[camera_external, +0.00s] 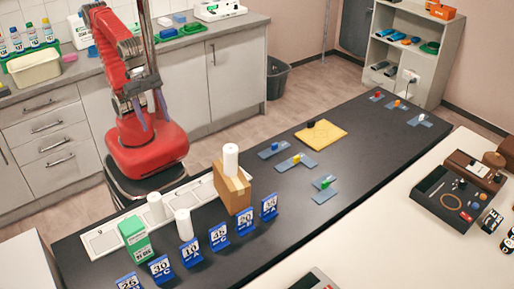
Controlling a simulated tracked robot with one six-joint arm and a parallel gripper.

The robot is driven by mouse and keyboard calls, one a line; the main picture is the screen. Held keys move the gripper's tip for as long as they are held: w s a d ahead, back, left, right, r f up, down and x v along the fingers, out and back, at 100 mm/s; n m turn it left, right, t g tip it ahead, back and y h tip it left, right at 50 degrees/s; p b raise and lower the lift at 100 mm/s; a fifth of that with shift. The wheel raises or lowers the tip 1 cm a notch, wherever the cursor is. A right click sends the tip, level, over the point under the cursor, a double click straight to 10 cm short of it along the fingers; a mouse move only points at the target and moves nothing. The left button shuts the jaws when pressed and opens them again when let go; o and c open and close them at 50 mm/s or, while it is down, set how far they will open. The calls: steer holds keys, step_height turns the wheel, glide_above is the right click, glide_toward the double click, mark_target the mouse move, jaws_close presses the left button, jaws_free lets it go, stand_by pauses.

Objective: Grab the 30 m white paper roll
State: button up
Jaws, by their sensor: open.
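Three plain white paper rolls stand upright: one (231,161) on top of a tan wooden block (232,191), one (156,208) at the white slotted strip, and one (184,225) in front of that strip. No length marking is readable on any roll, so I cannot tell which is the 30 m one. A blue sign reading 30 (161,268) stands near the front edge, in a row of blue number signs. My gripper (152,110) is open and empty, fingers pointing down, above my red base and apart from the rolls.
A green-and-white box (134,242) stands left of the lower rolls. The white slotted strip (104,240) runs along the dark table's (330,150) left edge. Small parts on blue-grey plates and a yellow board (321,134) lie further right. Bare dark tabletop lies between them.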

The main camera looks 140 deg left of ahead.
step_height(320, 180, up, 5)
steer(key=w+d+r+t+h, duration=0.2)
steer(key=w+d+r+t, duration=0.25)
steer(key=w+d, duration=0.5)
steer(key=w+d+r+t+h, duration=0.3)
steer(key=w+d+r+t, duration=0.15)
steer(key=w+d, duration=0.5)
steer(key=n+y, duration=0.4)
steer(key=y, duration=0.3)
glide_above(148, 198)
steer(key=w+d, duration=0.2)
step_height(148, 198, down, 4)
steer(key=f, duration=0.1)
steer(key=s+a+f+g+y, duration=0.2)
steer(key=s+a+f+y, duration=0.1)
steer(key=s+f+y, duration=0.15)
steer(key=shift+n+h, duration=0.45)
steer(key=shift+n, duration=0.05)
steer(key=f, duration=2.4)
steer(key=shift+w+d, duration=0.1)
steer(key=shift+d, duration=0.15)
